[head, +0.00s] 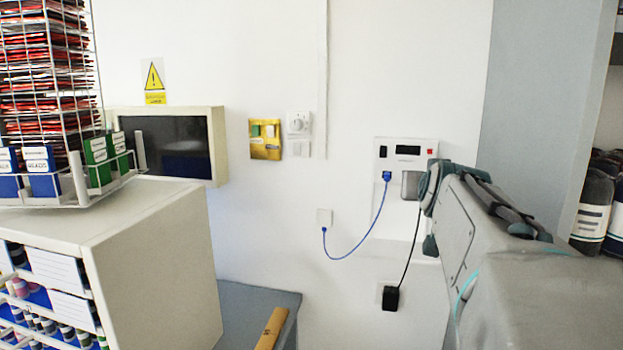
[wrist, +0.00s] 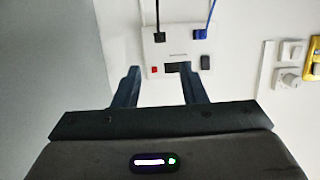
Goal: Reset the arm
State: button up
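My gripper (wrist: 160,70) shows in the wrist view with its two dark fingers apart. Nothing is between them. Beyond the fingers is a white wall panel (wrist: 152,57), which appears upside down with a blue plug and a black plug in it. How far the fingers are from the panel I cannot tell. In the head view, grey parts that look like my arm (head: 490,240) fill the lower right, in front of the wall. My gripper's fingers cannot be made out there.
The wall panel (head: 405,152) has a blue cable (head: 368,232) and a black cable hanging below it. A white cabinet (head: 150,250) with a wire rack (head: 50,80) stands at left. A wall box (head: 217,145) is behind it. Dark rolls (head: 593,200) stand at far right.

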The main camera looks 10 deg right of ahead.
jog(key=s+a+f+n+g+y, duration=0.2)
jog(key=s+a+f+g+y, duration=0.15)
jog(key=s+a+f, duration=0.55)
jog(key=s+a+f+n+g+y, duration=0.2)
jog(key=a+f+g+y, duration=0.15)
jog(key=a+f, duration=0.7)
jog(key=s+f+n+g, duration=0.1)
jog(key=s+f+g, duration=0.2)
jog(key=s+f, duration=0.5)
jog(key=shift+s+a+f, duration=0.2)
jog(key=shift+s+f, duration=0.1)
jog(key=shift+f, duration=0.5)
